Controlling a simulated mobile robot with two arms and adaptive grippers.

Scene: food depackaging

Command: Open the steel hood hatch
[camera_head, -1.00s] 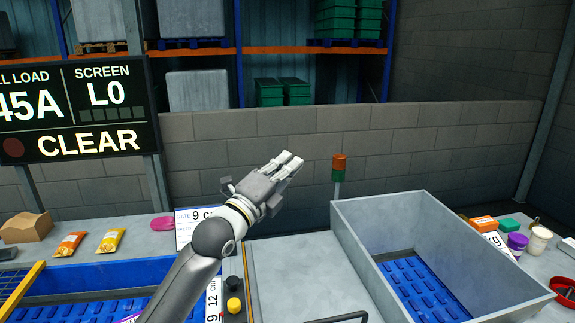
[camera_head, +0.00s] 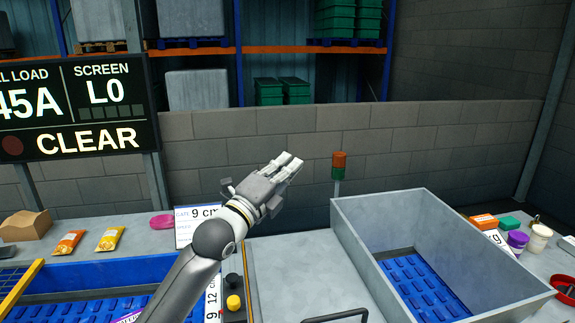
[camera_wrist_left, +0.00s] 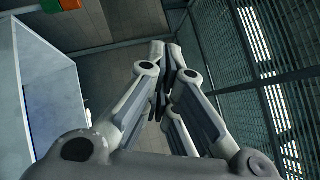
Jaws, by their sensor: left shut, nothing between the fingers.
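The steel hood hatch is a flat grey panel (camera_head: 305,268) at the lower middle of the head view, between the blue conveyor and the grey bin. A dark bar handle (camera_head: 338,316) shows at its near edge, partly cut off by the frame bottom. My left gripper (camera_head: 291,163) is raised above the far end of the panel in the picture, away from the handle. Its fingers are shut and empty; they also show closed together in the left wrist view (camera_wrist_left: 165,75). My right gripper is not in view.
A grey walled bin (camera_head: 440,250) with a blue belt inside stands right of the panel. A red and green signal light (camera_head: 339,165) stands behind. A control box with a yellow button (camera_head: 234,302) is at the panel's left. Snack packets (camera_head: 110,239) lie at far left.

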